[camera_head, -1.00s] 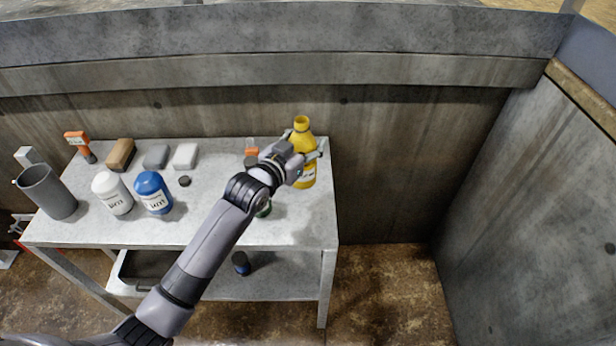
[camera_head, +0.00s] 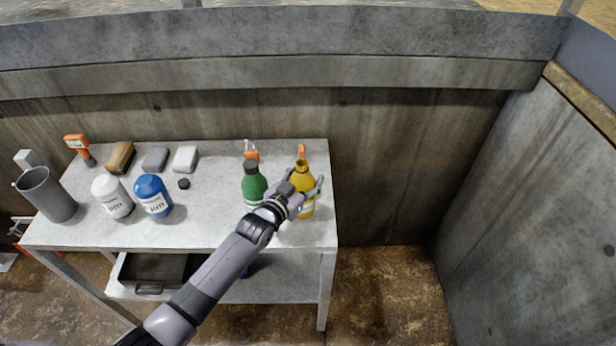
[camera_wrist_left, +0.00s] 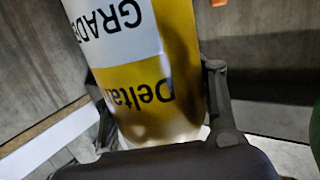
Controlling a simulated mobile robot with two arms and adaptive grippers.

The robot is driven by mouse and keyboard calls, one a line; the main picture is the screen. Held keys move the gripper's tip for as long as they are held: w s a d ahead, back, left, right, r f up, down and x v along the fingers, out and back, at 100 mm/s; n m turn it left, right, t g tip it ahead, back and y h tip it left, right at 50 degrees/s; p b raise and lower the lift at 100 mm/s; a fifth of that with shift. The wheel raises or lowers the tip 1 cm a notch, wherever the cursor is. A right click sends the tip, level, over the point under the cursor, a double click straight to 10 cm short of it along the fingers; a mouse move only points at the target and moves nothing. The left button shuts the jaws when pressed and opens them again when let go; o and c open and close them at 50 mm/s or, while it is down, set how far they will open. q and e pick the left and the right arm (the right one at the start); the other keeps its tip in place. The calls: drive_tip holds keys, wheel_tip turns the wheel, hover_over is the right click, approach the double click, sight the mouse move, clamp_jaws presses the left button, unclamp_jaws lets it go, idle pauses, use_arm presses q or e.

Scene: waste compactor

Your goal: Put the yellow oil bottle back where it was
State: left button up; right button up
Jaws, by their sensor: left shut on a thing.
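The yellow oil bottle (camera_head: 303,174) is upright at the right end of the workbench. My left gripper (camera_head: 305,192) is shut around its body, one finger on each side. In the left wrist view the yellow bottle (camera_wrist_left: 150,55) fills the space between the two fingers (camera_wrist_left: 165,110), its label upside down in the picture. I cannot tell whether its base touches the tabletop, as the gripper hides part of it. A green bottle (camera_head: 253,184) stands just left of it, partly behind my gripper. My right gripper is not in view.
The grey workbench (camera_head: 222,215) also holds a blue bottle (camera_head: 153,193), a white bottle (camera_head: 112,195), a grey cup (camera_head: 46,194), and several small items at the back. A concrete wall (camera_head: 400,165) rises behind.

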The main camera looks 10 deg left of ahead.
use_arm(q)
drive_tip(key=shift+f, duration=0.1)
drive_tip(key=o, duration=1.6)
drive_tip(key=v, duration=1.2)
drive_tip(key=shift+b, duration=0.35)
